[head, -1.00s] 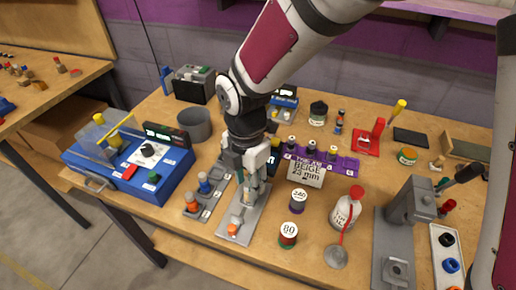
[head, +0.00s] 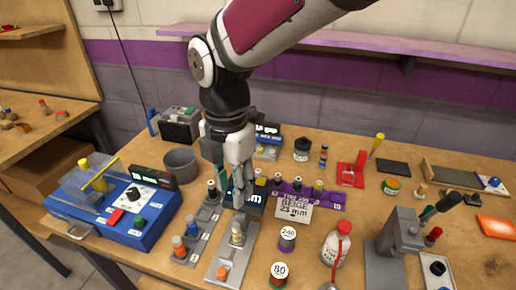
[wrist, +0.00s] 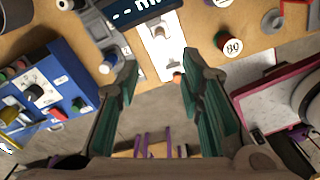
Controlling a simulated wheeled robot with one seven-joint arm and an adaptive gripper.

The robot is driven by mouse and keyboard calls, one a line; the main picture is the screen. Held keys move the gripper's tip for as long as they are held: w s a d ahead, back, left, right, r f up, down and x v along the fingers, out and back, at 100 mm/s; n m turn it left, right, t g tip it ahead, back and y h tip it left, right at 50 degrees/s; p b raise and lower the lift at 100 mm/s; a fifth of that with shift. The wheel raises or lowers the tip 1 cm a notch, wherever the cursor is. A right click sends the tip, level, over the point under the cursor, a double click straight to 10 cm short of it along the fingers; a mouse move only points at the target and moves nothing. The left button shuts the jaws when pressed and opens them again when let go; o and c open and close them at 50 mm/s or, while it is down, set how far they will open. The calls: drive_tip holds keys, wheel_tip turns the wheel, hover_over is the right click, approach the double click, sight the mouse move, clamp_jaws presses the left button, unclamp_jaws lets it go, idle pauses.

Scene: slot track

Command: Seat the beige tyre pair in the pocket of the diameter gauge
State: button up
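The diameter gauge (head: 218,258) is a grey plate with an orange button and a dark display behind it. In the wrist view its display (wrist: 145,10) reads dashes and "mm". A pale beige piece, apparently the beige tyre pair (head: 237,236), stands on the gauge plate; it also shows in the wrist view (wrist: 159,32). I cannot tell how deep it sits in the pocket. My gripper (head: 238,202) is above the gauge, pointing down. In the wrist view its fingers (wrist: 157,72) are wide apart with nothing between them.
A grey rack (head: 200,235) with blue and orange pieces stands left of the gauge. A blue machine (head: 115,215) is farther left. A purple rack with a card (head: 293,209) marked beige 23 mm stands behind right. Tins (head: 287,240) and a white bottle (head: 336,243) are to the right.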

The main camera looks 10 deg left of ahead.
drive_tip(key=shift+d+r, duration=0.1)
drive_tip(key=shift+r, duration=0.1)
drive_tip(key=s+d+r+m+t, duration=0.15)
drive_tip(key=d+r+m, duration=0.25)
drive_tip(key=d+m, duration=0.45)
drive_tip(key=s+d+r+m+t, duration=0.1)
drive_tip(key=s+d+r+m, duration=0.15)
drive_tip(key=d+m, duration=0.6)
drive_tip(key=s+d+m, duration=1)
drive_tip(key=d+m, duration=0.2)
drive_tip(key=m, duration=0.1)
drive_tip(key=shift+d+t, duration=0.35)
drive_tip(key=shift+t, duration=0.1)
